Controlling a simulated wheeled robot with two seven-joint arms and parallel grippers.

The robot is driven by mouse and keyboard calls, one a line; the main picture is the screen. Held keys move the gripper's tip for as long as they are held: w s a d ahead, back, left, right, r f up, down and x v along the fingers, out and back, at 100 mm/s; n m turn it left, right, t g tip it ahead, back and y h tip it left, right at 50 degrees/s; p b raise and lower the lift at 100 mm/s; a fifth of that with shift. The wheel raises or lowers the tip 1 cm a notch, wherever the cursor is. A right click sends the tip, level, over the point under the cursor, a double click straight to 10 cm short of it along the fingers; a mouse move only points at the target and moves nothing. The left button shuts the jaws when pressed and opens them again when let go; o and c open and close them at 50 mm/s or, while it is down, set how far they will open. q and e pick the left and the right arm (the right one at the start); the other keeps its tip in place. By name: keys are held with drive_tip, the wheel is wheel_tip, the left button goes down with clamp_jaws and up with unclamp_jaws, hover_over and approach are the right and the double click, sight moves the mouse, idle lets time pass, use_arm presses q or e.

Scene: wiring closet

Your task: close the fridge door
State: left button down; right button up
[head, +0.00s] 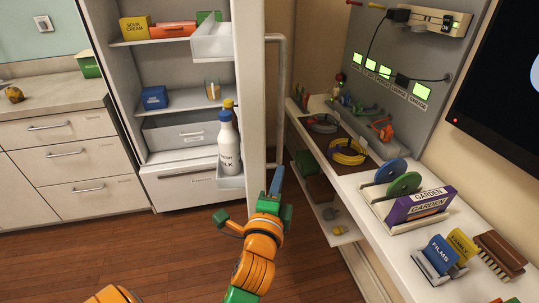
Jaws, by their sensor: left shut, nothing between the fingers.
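The white fridge (183,184) stands open at the back left, its shelves showing. Its door (252,95) is swung out toward me and seen nearly edge-on, with a long vertical handle (283,95) on its right, outer face. Door bins (230,182) on the inner side hold a white milk bottle (228,150). My left gripper (277,180) is shut and empty, its blue fingertips pointing up at the outer side of the door, by the handle's lower end. I cannot tell whether it touches. My right gripper is out of view.
Drawers under a counter (55,107) stand left of the fridge. On the right, a white shelf unit (375,185) holds coiled cables, discs and labelled boxes beneath a grey wall panel (415,60). The wooden floor (150,245) before the fridge is clear.

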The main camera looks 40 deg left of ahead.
use_arm(q)
drive_tip(key=x, duration=0.9)
drive_tip(key=s+a+p, duration=0.2)
drive_tip(key=a, duration=0.1)
drive_tip(key=shift+s, duration=0.4)
drive_tip(key=shift+f, duration=0.1)
